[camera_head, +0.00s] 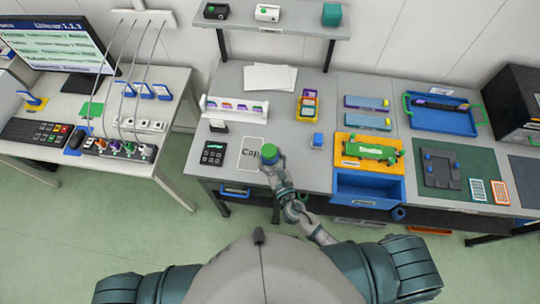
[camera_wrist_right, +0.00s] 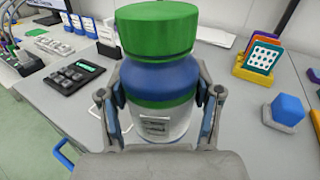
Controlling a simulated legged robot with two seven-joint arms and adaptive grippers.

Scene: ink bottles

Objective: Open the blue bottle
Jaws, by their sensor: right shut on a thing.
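A bottle with a green cap (camera_head: 270,151), a blue upper body and a clear lower part with a label stands out in the right wrist view (camera_wrist_right: 160,75). Its green cap (camera_wrist_right: 157,30) sits on top. My right gripper (camera_wrist_right: 160,112) is shut on the bottle's body, one finger on each side, below the cap. In the head view my right gripper (camera_head: 275,168) is at the table's front edge area, beside a white sheet marked "Cap" (camera_head: 251,154). Whether the bottle touches the table is hidden. My left gripper is not in view.
A blue block (camera_head: 317,140) stands right of the bottle. A dark keypad (camera_head: 213,153) lies left. A yellow card holder (camera_head: 308,104) and white rack (camera_head: 235,107) stand behind. Bare table lies between them.

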